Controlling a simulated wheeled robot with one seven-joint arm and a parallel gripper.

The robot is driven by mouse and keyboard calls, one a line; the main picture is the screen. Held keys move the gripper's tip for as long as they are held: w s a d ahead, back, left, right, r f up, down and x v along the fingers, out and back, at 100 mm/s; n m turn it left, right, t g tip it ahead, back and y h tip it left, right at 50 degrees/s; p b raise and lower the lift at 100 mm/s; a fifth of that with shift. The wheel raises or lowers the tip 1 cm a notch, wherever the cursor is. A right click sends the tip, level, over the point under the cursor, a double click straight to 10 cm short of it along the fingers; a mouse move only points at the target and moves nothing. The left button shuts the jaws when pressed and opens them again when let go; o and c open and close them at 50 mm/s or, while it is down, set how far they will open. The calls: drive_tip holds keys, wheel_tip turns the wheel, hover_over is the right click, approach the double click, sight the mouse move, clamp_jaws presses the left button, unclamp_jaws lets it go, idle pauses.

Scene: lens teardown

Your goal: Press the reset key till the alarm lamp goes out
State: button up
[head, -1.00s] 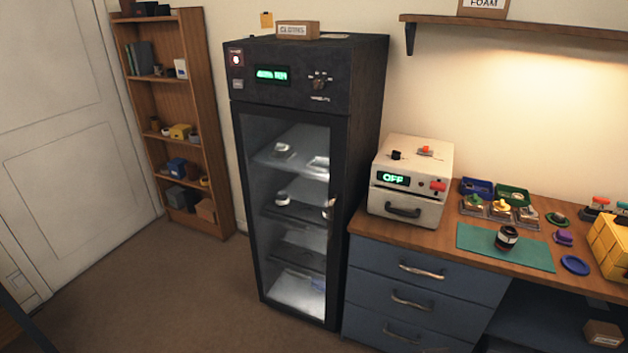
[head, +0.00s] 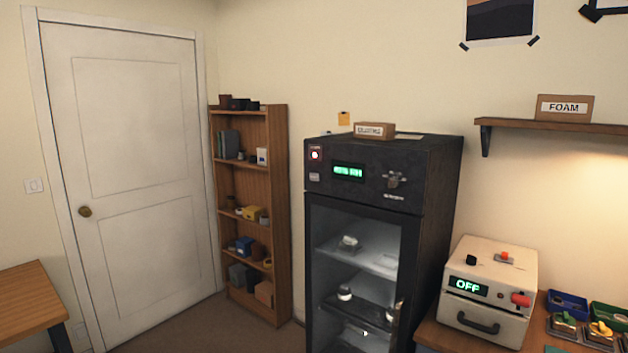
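The black cabinet (head: 440,200) stands against the wall with its glass door (head: 355,270) shut. On its upper panel are a lamp (head: 315,155) in a red surround, glowing whitish, a green display (head: 348,171) too blurred to read, and a dark knob (head: 393,180). A small pale key (head: 314,177) sits just below the lamp; its lettering is too small to read. My gripper is not in view.
A white box device (head: 490,260) showing OFF stands on the workbench right of the cabinet. A wooden shelf unit (head: 282,200) stands left of the cabinet, beside a closed white door (head: 135,170). A wooden table edge (head: 30,297) shows at lower left.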

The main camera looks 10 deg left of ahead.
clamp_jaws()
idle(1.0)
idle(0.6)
